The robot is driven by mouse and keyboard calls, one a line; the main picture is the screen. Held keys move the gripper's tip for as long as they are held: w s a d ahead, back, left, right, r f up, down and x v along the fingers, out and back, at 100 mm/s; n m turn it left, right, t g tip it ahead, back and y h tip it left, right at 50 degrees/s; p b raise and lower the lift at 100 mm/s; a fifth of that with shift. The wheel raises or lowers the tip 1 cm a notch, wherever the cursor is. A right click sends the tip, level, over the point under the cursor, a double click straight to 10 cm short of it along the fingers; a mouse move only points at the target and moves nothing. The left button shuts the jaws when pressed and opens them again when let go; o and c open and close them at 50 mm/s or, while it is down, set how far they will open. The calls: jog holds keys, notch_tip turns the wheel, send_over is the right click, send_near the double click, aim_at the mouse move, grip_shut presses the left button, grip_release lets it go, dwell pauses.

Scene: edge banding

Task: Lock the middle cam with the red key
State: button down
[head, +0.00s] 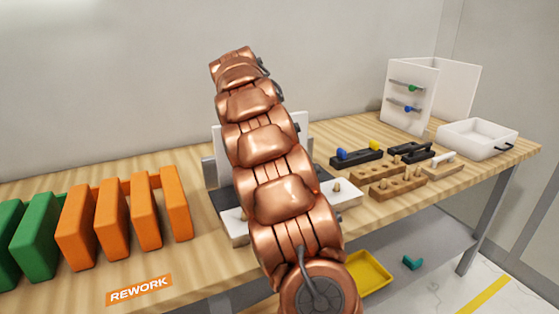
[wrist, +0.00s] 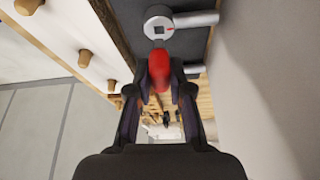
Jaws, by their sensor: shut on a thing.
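In the wrist view my gripper (wrist: 161,88) is shut on the red key (wrist: 158,70), which points up the picture. Its thin tip lies at the lower edge of a round silver cam (wrist: 160,24) with a dark square socket and a small red mark. I cannot tell whether the tip touches the cam. A rod runs right from this cam. Part of another silver fitting (wrist: 193,70) shows below it, largely hidden by the key and fingers. I cannot tell which cam is the middle one. In the head view my copper arm hides the gripper, key and cams.
A white strip with wooden pegs (wrist: 67,38) lies left of the gripper; a pale wall stands close right. In the head view, orange blocks (head: 113,217) stand left. Peg racks (head: 397,186), a white bin (head: 478,138) and a panel with green and blue keys (head: 408,96) are right.

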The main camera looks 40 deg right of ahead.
jog(key=shift+r+p, duration=0.65)
jog(key=shift+r, duration=0.75)
jog(key=shift+a, duration=0.1)
